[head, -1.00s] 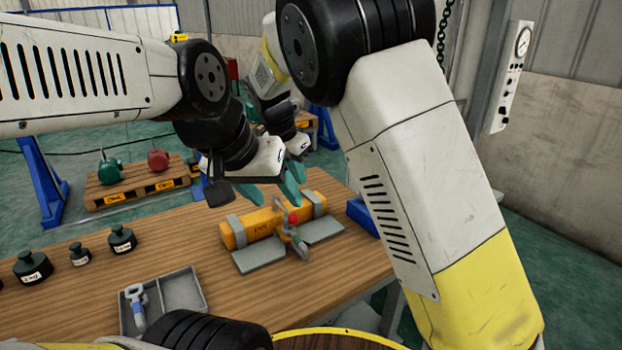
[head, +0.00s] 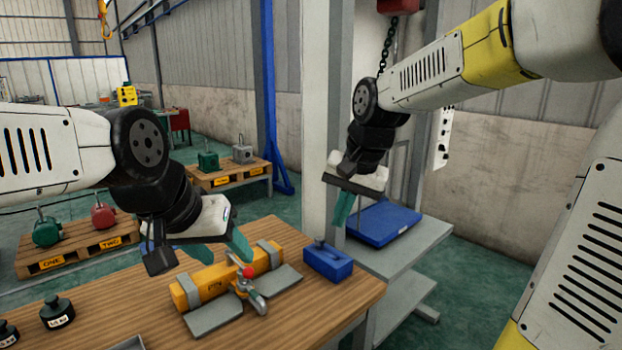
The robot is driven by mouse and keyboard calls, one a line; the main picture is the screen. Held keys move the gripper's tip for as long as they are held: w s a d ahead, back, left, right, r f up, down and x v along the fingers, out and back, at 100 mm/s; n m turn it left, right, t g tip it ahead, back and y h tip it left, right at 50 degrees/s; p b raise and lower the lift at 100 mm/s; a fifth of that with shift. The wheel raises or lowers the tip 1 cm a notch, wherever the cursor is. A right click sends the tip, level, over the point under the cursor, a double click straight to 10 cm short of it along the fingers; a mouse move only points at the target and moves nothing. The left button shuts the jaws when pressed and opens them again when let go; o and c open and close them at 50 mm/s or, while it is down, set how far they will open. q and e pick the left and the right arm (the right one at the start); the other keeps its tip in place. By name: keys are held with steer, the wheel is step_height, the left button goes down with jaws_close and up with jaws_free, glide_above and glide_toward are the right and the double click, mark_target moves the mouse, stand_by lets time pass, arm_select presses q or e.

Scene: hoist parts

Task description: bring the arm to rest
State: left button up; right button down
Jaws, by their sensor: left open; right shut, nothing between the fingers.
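My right gripper (head: 343,208) is shut and empty. It points down in the air, in front of the grey cart's left edge and above the table's far right side. My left gripper (head: 218,249) is open, with its teal fingers just above and behind the yellow block (head: 212,282) in the picture. Whether they touch it I cannot tell. The yellow block lies on the wooden table (head: 120,290) with grey bands around it. A metal shackle with a red knob (head: 248,272) sits at its front, between two grey plates.
A blue box with a knob (head: 328,263) is at the table's right end. Beyond stands a grey cart (head: 420,245) bearing a blue platform (head: 383,222). A black weight (head: 57,312) stands at the left. A chain (head: 386,45) hangs above.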

steer(key=s+d+n+t, duration=0.3)
steer(key=s+d, duration=0.5)
steer(key=s, duration=0.6)
steer(key=shift+d+r+n, duration=0.2)
steer(key=shift+r+n, duration=0.1)
steer(key=shift+r, duration=0.05)
steer(key=shift+s, duration=0.1)
